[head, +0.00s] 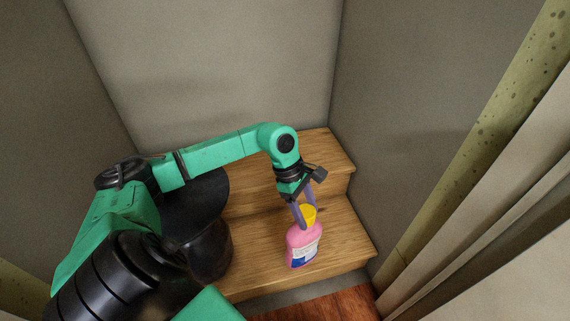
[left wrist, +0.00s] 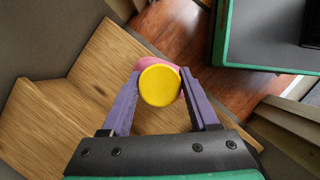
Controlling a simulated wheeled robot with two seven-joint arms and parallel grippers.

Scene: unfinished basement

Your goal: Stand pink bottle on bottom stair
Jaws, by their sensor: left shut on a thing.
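The pink bottle (head: 302,244) has a yellow cap and a white and blue label, and it looks upright over the bottom stair (head: 343,244). Whether its base touches the wooden tread I cannot tell. My left gripper (head: 304,211) comes from above and is shut on the bottle at its yellow cap. In the left wrist view the cap (left wrist: 159,86) sits between the two purple fingers, with a bit of the pink body behind it. The wooden stair (left wrist: 60,120) lies beneath and to the left there. My right gripper is not in view.
A second wooden step (head: 318,154) rises behind the bottom one. Grey walls (head: 430,110) enclose the stairs on both sides and at the back. A reddish wood floor (head: 335,303) lies in front. Bare tread shows to the right of the bottle.

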